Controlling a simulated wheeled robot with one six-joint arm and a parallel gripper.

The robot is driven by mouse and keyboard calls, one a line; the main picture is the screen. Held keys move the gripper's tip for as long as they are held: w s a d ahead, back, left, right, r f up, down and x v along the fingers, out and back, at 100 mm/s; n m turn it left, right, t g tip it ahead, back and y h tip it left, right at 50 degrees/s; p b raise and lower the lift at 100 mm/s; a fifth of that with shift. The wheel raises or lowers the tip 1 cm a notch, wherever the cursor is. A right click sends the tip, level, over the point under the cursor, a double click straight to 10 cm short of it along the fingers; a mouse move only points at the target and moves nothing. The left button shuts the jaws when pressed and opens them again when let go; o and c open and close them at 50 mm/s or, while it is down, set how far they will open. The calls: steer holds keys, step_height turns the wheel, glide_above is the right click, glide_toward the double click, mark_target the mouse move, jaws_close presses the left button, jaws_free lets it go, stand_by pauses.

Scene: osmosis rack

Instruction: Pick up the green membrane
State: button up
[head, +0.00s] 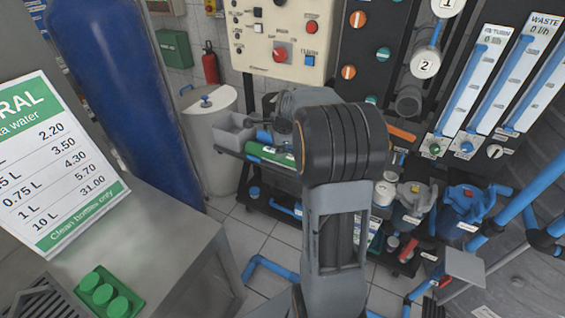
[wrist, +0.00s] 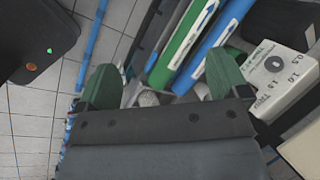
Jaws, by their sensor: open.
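The green membrane (wrist: 180,45) is a long green tube with a white label, lying in a dark rack beside a blue tube (wrist: 214,42) in the wrist view. In the head view the green membrane (head: 258,153) lies on the rack's upper level, partly hidden by my arm. In the wrist picture, the membrane's near end appears between the fingertips, nearer the right one. The gap in depth cannot be told. In the head view my arm hides the fingers.
A white box with printed numbers (wrist: 284,72) stands right of the tubes. A grey bin (head: 235,132) sits at the rack's left end. A control panel (head: 281,38) and flow meters (head: 474,85) rise behind. A metal counter (head: 165,225) stands left; tiled floor (head: 245,222) lies between.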

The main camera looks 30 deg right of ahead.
mark_target(288, 156)
steer(key=w+d+f+m, duration=0.2)
steer(key=d+f, duration=0.1)
steer(key=f, duration=0.2)
steer(key=w+d+f+m, duration=0.2)
steer(key=d+f+m, duration=0.1)
steer(key=d+f, duration=0.1)
steer(key=w+d+f+m+b, duration=0.1)
steer(key=w+d+f+m, duration=0.2)
steer(key=f, duration=0.2)
steer(key=shift+w+d+f+t, duration=0.1)
steer(key=shift+d+f+t, duration=0.2)
steer(key=shift+d+f, duration=0.1)
steer(key=shift+x, duration=3.1)
steer(key=shift+d, duration=0.1)
steer(key=shift+c, duration=0.4)
steer(key=c, duration=0.9)
steer(key=shift+r, duration=0.1)
steer(key=shift+c, duration=0.5)
